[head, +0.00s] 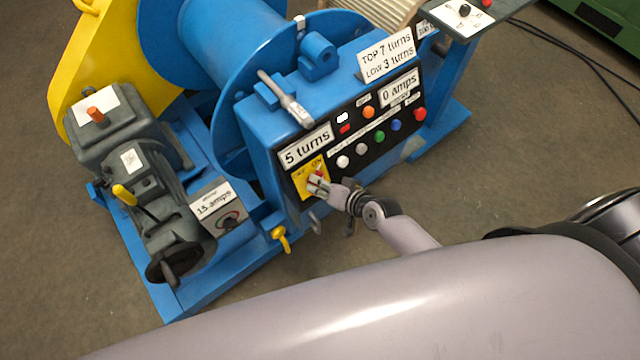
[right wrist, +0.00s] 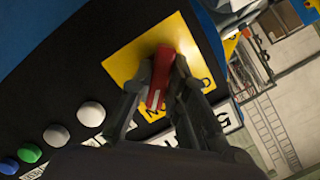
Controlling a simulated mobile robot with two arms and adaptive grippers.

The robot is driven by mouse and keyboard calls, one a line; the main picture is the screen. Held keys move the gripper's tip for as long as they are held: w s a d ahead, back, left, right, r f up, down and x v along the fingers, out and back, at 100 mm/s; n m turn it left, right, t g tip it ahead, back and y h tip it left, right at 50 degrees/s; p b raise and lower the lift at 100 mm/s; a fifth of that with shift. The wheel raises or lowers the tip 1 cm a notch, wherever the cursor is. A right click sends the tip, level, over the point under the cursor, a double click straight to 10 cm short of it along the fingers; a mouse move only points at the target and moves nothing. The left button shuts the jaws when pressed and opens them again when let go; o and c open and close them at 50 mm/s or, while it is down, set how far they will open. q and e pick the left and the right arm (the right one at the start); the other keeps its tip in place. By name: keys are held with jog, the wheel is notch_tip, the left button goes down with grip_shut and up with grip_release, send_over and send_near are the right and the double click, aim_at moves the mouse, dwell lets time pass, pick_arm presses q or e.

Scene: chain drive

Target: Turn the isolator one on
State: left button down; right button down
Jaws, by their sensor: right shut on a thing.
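The isolator is a red handle on a yellow plate (head: 306,182) at the lower left of the black control panel. In the right wrist view the red handle (right wrist: 161,75) stands between the two dark fingers, in front of the yellow plate (right wrist: 125,65). My right gripper (head: 318,184) is shut on the red handle. In the head view the gripper hides most of the handle. Part of the plate's lettering shows, but the handle's exact setting is hard to read. My left gripper is not in view.
A grey lever (head: 285,98) stands on the blue housing above. A grey motor (head: 150,180) is at left. Grey floor lies open in front.

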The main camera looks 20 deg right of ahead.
dwell(0.5)
jog(key=c, duration=1.6)
grip_release()
jog(key=shift+o, duration=0.2)
jog(key=v, duration=1.2)
jog(key=shift+f, duration=0.1)
